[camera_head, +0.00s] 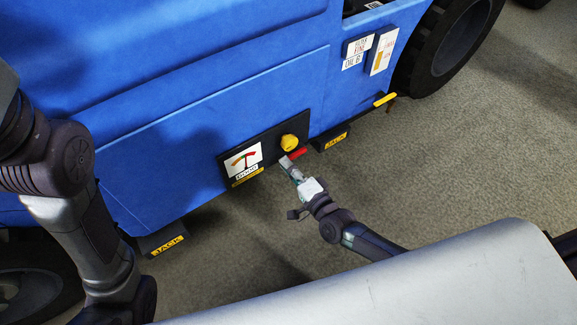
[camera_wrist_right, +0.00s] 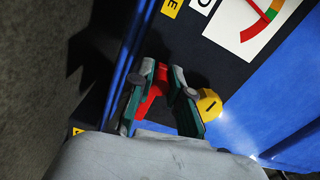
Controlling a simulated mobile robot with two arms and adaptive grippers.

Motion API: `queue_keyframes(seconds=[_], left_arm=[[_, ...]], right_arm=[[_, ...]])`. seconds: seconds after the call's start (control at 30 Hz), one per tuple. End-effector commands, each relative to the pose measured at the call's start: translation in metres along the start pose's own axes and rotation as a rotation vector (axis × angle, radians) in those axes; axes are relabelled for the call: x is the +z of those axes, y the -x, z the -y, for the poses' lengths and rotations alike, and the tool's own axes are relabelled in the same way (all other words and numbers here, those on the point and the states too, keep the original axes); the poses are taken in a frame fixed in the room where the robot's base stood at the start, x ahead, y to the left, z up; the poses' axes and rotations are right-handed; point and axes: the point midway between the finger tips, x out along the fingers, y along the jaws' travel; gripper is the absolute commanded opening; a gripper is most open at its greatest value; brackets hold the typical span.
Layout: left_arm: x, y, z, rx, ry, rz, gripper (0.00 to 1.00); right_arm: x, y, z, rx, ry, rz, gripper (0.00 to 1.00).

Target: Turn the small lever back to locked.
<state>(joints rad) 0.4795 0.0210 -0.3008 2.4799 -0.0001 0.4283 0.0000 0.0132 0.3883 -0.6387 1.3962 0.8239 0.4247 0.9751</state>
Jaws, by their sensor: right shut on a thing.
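The small red lever (camera_head: 298,153) sits on the dark panel at the lower side of the blue machine, just below a yellow knob (camera_head: 289,142). My right gripper (camera_head: 287,164) reaches the lever from below. In the right wrist view, the gripper's fingers (camera_wrist_right: 164,80) are shut around the red lever (camera_wrist_right: 151,95), which partly hides between them. The yellow knob (camera_wrist_right: 208,104), with a dark slot, is close beside the right finger. My left arm shows at the left of the head view, but its gripper is out of view.
A gauge (camera_head: 243,160) with a coloured arc is left of the knob. The blue machine (camera_head: 200,100) has black JACK blocks (camera_head: 167,241) along its lower edge. A yellow handle (camera_head: 384,100) sticks out at the right, near a large tyre (camera_head: 450,45). The carpet floor in front is clear.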

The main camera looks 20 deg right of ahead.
Motion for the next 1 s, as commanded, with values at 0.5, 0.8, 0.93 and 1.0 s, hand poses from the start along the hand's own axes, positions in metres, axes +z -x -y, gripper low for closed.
queue_keyframes(seconds=[0.5,0.8,0.93,1.0], left_arm=[[0.0014,0.0006,0.0001,0.001,0.0,0.005,0.44],[0.0017,0.0007,0.0002,0.0,-0.001,0.006,0.44],[0.003,0.0016,0.0009,-0.001,-0.002,0.011,0.44],[0.0027,0.0014,0.0008,-0.001,-0.002,0.01,0.44]], right_arm=[[-0.0001,0.0,0.0024,-0.004,-0.009,0.0,0.24],[-0.0004,0.0,0.0014,-0.002,-0.009,0.0,0.44],[-0.0005,0.0011,0.001,-0.001,-0.009,0.0,0.44],[-0.0005,0.0053,0.0006,0.0,-0.009,0.0,0.44]])
